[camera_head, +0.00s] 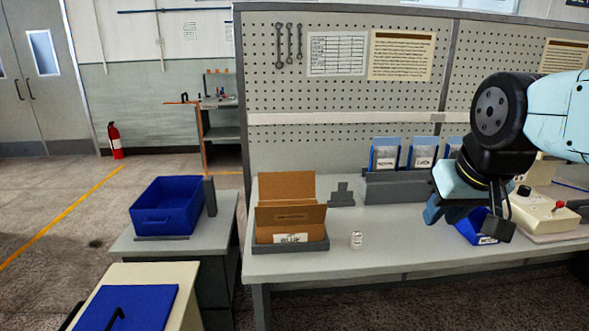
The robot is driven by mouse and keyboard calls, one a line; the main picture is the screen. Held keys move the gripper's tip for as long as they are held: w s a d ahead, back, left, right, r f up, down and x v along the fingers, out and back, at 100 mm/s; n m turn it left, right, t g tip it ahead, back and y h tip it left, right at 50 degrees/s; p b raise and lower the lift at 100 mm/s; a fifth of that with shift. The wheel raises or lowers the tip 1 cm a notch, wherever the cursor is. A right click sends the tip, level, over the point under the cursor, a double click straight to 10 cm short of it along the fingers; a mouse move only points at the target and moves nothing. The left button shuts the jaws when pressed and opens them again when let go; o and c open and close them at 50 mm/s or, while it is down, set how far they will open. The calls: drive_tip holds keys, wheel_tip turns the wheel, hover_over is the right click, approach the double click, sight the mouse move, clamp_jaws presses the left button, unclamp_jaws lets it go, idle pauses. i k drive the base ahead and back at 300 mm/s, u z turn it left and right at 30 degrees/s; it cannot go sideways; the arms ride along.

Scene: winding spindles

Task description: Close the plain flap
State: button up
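A brown cardboard box (264,237) sits in a grey tray on the workbench, left of centre. Its back flap (287,186) stands up and looks plain. Its front flap (290,214) is also raised and bears a small dark marking. A white label on the front reads something like "BLUE". Whether the box has side flaps, and what is inside, I cannot see.
A grey stepped block (341,195) and a grey rack (390,187) with blue-framed packets stand behind. The blue bin (470,229) and a control box (541,214) are at right. The bench front between can and bin is clear.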

sight(281, 185)
drive_tip(key=i, duration=1.1)
drive_tip(key=u, duration=0.1)
